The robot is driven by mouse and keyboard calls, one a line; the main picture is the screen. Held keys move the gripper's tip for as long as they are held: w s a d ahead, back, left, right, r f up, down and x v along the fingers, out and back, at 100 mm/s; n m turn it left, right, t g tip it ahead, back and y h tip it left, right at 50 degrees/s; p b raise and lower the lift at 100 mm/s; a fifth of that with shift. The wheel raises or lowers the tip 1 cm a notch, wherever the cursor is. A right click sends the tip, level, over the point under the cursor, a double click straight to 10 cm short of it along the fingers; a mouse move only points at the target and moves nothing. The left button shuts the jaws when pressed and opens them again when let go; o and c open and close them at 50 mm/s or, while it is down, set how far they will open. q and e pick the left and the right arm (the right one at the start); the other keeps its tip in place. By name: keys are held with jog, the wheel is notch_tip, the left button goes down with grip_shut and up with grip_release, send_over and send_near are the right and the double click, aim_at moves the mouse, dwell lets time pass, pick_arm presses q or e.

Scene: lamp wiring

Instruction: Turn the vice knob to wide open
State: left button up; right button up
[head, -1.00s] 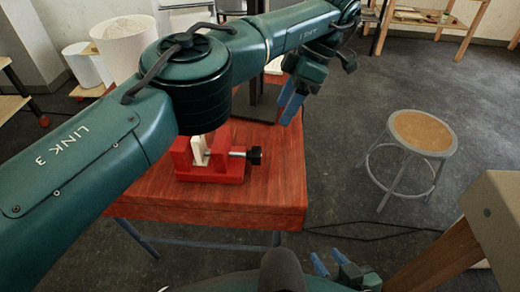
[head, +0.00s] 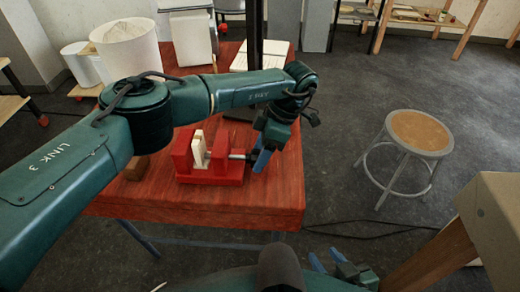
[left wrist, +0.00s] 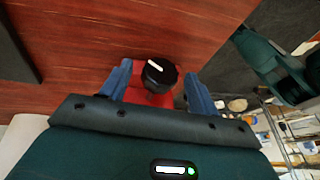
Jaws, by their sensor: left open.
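The red vice (head: 222,180) sits on the red wooden table, with a pale upright piece (head: 200,148) between its jaws. Its black knob sticks out to the right on a metal screw (head: 238,156); my left gripper mostly hides it in the head view. My left gripper (head: 262,160) is at the knob, pointing down. In the left wrist view the knob (left wrist: 159,73), with a white mark, lies between the two blue fingers (left wrist: 159,88). They are open, with a gap on each side. My right gripper (head: 329,260) is low in the head view, open and empty.
The red table (head: 250,208) has free room in front of the vice. A dark post (head: 254,40) and a white stack (head: 262,55) stand behind my left arm. A brown block (head: 136,168) lies left of the vice. A stool (head: 418,133) stands right.

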pick_arm(q)
jog(key=shift+a+f, duration=0.1)
jog(key=shift+f, duration=0.15)
jog(key=shift+c, duration=0.4)
jog(key=c, duration=0.9)
